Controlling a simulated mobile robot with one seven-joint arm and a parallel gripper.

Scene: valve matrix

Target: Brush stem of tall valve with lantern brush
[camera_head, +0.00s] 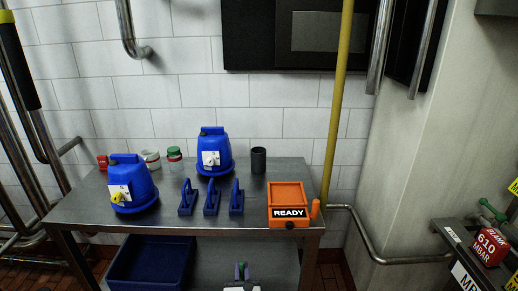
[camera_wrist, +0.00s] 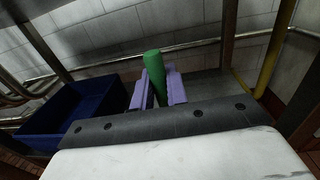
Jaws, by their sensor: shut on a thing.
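My gripper (camera_wrist: 158,92) is shut on a green, rounded, rod-like thing (camera_wrist: 154,66), which stands up between its two purple fingers. It may be the handle of the lantern brush; no bristles show. In the head view my gripper (camera_head: 241,272) is small at the bottom edge, in front of the table's lower shelf, with a bit of green between the fingers. A green valve handle (camera_head: 492,210) shows at the far right above a red tag (camera_head: 489,246) reading BLANK 610 MBAR. I cannot tell whether this is the tall valve; its stem is not clear.
A steel table (camera_head: 165,222) bears two blue lantern-like units (camera_head: 131,185) (camera_head: 214,152), several blue brackets (camera_head: 211,199), a dark cup (camera_head: 258,160) and an orange READY box (camera_head: 288,200). A blue bin (camera_wrist: 65,115) is below. A yellow pole (camera_head: 338,105) stands behind.

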